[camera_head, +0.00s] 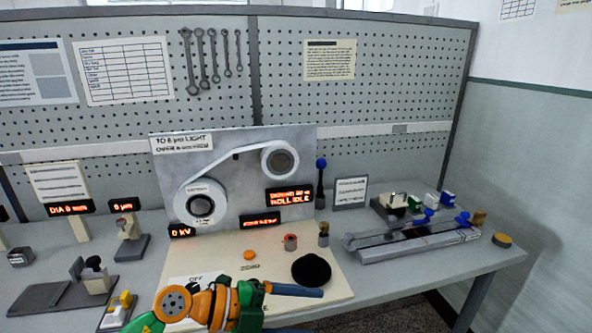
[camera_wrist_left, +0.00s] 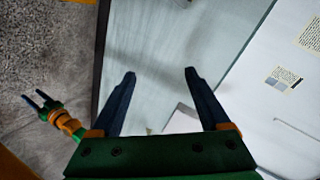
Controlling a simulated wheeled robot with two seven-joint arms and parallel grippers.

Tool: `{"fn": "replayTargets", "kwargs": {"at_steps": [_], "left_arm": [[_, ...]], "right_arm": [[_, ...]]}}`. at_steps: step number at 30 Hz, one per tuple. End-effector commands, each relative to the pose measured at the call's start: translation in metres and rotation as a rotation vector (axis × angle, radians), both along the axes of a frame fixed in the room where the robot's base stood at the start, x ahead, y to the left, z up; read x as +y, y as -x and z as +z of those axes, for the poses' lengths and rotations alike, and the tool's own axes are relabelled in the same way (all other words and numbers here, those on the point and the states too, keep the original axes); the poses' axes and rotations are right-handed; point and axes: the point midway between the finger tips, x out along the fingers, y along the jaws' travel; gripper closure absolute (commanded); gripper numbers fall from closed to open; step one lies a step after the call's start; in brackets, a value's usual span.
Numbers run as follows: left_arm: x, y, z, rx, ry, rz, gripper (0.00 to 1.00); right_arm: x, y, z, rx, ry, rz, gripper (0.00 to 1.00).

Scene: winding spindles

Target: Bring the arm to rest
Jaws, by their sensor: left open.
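My left arm (camera_head: 190,303), orange and green, reaches in at the bottom of the head view, in front of the work table. Its left gripper (camera_head: 294,290) points right, with its dark fingers seen side-on near the front of the cream board. In the left wrist view the two dark fingers of the left gripper (camera_wrist_left: 159,73) stand wide apart with nothing between them. My right gripper (camera_wrist_left: 36,97) shows small at the left of that view, over the grey floor, its two dark fingers apart and empty.
The table holds a winding panel (camera_head: 236,150) with two white rolls, a cream board (camera_head: 215,262) with a black disc (camera_head: 311,270), and a long tray fixture (camera_head: 415,245) at right. Small stands fill the left side. A pegboard (camera_head: 290,70) closes the back. Floor is free at right.

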Motion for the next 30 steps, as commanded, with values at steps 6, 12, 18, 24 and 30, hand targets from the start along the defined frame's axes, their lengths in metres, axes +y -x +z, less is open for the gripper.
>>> {"fn": "replayTargets", "kwargs": {"at_steps": [6, 12, 18, 24, 30], "left_arm": [[0.047, -0.037, 0.085, 0.049, 0.892, 0.715, 0.21], [0.165, -0.011, -0.058, 0.513, 0.79, 1.549, 0.21], [0.186, 0.077, -0.149, 0.884, 0.453, 1.833, 0.21], [0.182, 0.166, -0.191, 1.18, 0.133, 1.906, 0.21], [0.177, 0.194, -0.24, 1.3, -0.022, 1.907, 0.21]], "right_arm": [[0.0, 0.001, 0.0, 0.002, 0.0, 0.0, 0.5], [0.0, 0.001, 0.0, 0.003, 0.001, 0.0, 0.5], [0.0, 0.001, 0.0, 0.003, 0.001, 0.0, 0.5], [0.0, 0.001, 0.0, 0.003, 0.001, 0.0, 0.5], [0.0, 0.001, 0.0, 0.002, 0.0, 0.0, 0.5]]}}
